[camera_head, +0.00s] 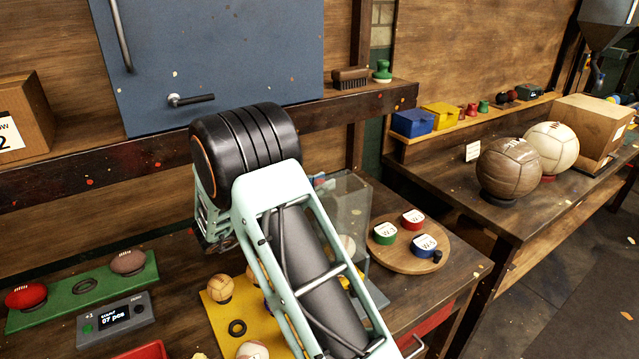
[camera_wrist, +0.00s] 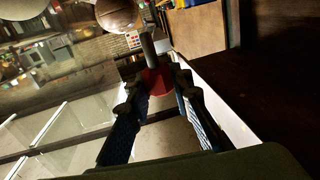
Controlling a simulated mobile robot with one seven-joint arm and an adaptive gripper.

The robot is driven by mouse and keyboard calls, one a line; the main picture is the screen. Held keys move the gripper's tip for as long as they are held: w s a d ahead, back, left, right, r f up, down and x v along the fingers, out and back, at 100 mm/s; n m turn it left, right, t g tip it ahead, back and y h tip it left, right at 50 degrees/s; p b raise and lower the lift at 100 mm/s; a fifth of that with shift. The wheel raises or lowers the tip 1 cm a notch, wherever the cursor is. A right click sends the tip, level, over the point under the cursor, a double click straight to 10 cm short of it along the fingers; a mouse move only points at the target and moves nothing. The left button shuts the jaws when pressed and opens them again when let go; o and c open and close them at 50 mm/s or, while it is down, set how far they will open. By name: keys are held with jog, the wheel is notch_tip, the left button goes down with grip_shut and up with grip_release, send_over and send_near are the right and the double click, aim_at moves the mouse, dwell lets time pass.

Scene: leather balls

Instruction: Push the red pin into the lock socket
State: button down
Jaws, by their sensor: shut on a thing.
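In the wrist view my gripper (camera_wrist: 154,84) has its dark, blue-padded fingers on either side of the red pin (camera_wrist: 156,80). The pin has a round red head and a grey metal shaft that points away from the gripper, toward the top of the picture. The fingers are shut on the red head. In the head view my arm covers the fingers and the pin. I cannot make out the lock socket in either view. A clear-walled box (camera_head: 350,203) stands just behind my arm in the head view.
A round wooden board (camera_head: 440,258) with red, green and blue pieces lies right of my arm. A yellow board (camera_head: 218,312) and green tray (camera_head: 75,301) with balls lie left, beside a grey display box (camera_head: 113,318). A blue cabinet door (camera_head: 225,50) stands behind.

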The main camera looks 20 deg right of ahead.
jog(key=shift+f+b, duration=1.8)
jog(key=shift+f, duration=0.95)
jog(key=shift+f+b, duration=0.65)
jog(key=shift+f, duration=0.4)
jog(key=shift+s+f+b, duration=0.15)
jog(key=shift+f+b, duration=0.15)
jog(key=shift+f, duration=0.25)
jog(key=shift+s+f, duration=0.15)
jog(key=shift+f, duration=0.15)
jog(key=shift+a+f+b, duration=0.1)
jog(key=shift+f+b, duration=0.1)
jog(key=shift+b, duration=0.1)
jog(key=shift+r, duration=0.2)
jog(key=shift+w+a+r+p, duration=0.1)
jog(key=shift+w+r+p, duration=0.15)
jog(key=shift+r+p, duration=0.55)
jog(key=shift+d+r, duration=0.2)
jog(key=shift+r, duration=0.15)
dwell(0.9)
